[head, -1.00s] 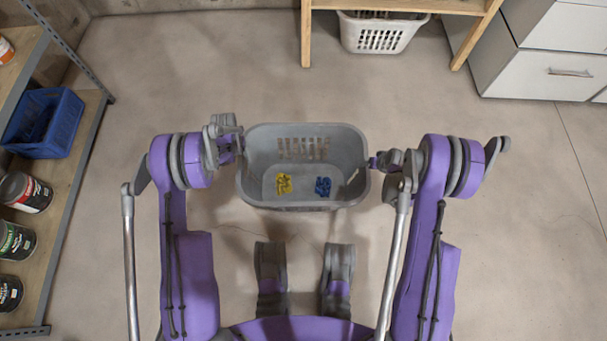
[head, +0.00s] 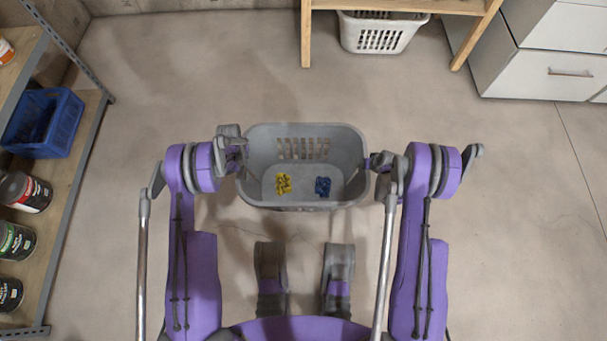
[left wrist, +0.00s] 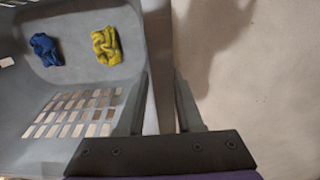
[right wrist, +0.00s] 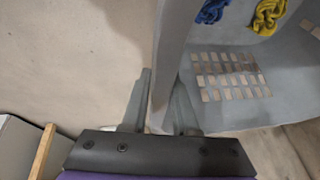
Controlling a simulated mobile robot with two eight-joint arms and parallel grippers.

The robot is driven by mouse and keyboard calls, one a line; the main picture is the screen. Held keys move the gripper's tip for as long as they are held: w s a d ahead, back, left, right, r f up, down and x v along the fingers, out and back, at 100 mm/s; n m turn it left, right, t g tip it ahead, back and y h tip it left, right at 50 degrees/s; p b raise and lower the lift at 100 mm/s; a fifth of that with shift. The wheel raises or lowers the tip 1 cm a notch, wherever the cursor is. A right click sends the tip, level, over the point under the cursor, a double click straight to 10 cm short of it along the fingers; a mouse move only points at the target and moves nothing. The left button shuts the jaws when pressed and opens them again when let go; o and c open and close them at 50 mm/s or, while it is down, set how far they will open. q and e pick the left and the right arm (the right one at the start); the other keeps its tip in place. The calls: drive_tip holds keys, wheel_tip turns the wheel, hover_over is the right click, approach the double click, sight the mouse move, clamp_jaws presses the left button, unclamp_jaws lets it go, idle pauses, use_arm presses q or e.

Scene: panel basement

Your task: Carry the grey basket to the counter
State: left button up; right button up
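The grey basket (head: 303,206) sits on the floor in front of me, upright, with a yellow cloth (head: 284,184) and a blue cloth (head: 323,186) inside. My left gripper (head: 240,160) is at its left side; in the left wrist view its fingers (left wrist: 160,85) stand on either side of the basket wall, with a small gap. The counter cannot be made out for certain.
A wooden-legged table (head: 306,35) stands at the back with a white basket (head: 380,35) under it. White drawers (head: 555,70) are at back right. A shelf (head: 75,180) at left holds a blue crate (head: 45,122) and several cans. The floor between is clear.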

use_arm(q)
drive_tip(key=shift+a, duration=0.1)
clamp_jaws()
use_arm(e)
clamp_jaws()
use_arm(q)
drive_tip(key=shift+a, duration=0.25)
use_arm(e)
drive_tip(key=shift+d, duration=0.2)
